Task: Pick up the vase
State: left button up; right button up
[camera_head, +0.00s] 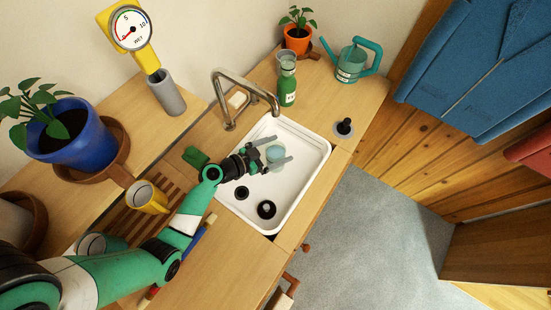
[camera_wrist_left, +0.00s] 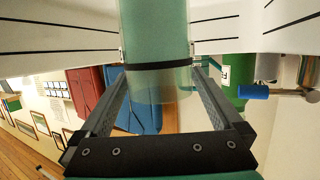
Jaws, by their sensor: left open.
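The pale teal, see-through vase (camera_head: 275,154) is a small cylinder in the white sink. In the left wrist view the vase (camera_wrist_left: 155,40) has a dark band across it and is seen between the two fingers. My left gripper (camera_head: 284,147) is open, with one finger on each side of the vase. I cannot tell whether either finger touches it. My right gripper is not in view.
The white sink's rim (camera_head: 322,150) surrounds the work area, and a metal faucet (camera_head: 245,84) arches over its back edge. A green bottle (camera_head: 287,85) stands behind it. A yellow mug (camera_head: 147,197) is on the slatted rack (camera_head: 135,222) at left.

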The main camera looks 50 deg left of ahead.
pick_arm(q)
jog(key=x, duration=0.2)
jog(key=shift+w+f, duration=0.1)
jog(key=shift+w, duration=0.2)
grip_shut()
